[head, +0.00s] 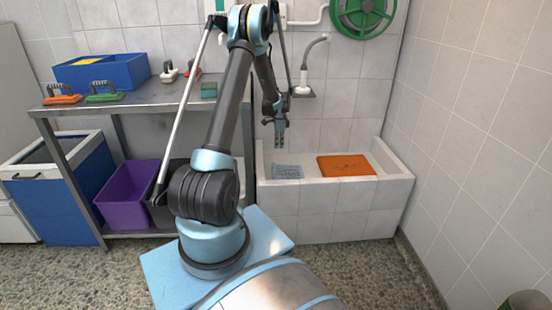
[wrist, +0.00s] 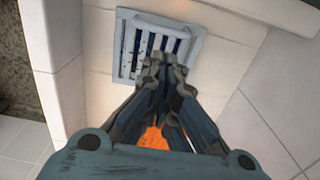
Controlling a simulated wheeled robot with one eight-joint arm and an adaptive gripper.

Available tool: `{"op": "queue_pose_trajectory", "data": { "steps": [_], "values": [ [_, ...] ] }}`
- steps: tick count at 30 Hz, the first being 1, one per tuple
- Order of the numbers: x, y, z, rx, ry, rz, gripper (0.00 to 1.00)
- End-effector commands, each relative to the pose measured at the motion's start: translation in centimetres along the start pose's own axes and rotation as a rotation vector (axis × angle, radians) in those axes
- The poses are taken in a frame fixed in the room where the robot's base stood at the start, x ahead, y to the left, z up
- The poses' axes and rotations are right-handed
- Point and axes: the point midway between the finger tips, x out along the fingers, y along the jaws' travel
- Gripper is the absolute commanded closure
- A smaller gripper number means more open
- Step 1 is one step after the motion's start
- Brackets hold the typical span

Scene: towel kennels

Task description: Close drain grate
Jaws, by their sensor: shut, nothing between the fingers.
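The drain grate (head: 287,171) is a pale grey slatted panel at the left end of the tiled tub (head: 335,210). In the wrist view the grate (wrist: 125,45) is a light frame with dark slots and a bar along its top edge. I cannot tell whether it lies flush or is slid partly off. My gripper (head: 281,146) hangs above the grate, pointing down. In the wrist view my gripper's fingers (wrist: 164,62) are together and empty, and they cover the grate's lower right part. I cannot tell whether the fingertips touch it.
An orange mat (head: 346,165) lies to the right of the grate. A steel table (head: 135,101) with brushes and a blue bin (head: 103,72) stands at the left. A hand shower (head: 303,75) hangs on the wall above the tub. A green hose reel (head: 362,14) is higher up.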

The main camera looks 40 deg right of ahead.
Motion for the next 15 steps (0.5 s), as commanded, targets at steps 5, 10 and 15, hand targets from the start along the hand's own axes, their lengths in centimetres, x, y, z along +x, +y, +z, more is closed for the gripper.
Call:
{"op": "queue_pose_trajectory", "data": {
  "steps": [5,10,15],
  "values": [
    [-1.4,-0.4,-3.0,0.001,-0.003,0.005,1.0],
    [0.5,-0.4,-3.0,0.0,-0.003,0.005,1.0],
    [3.3,-0.3,-2.9,0.0,-0.003,0.005,1.0]
  ]
}}
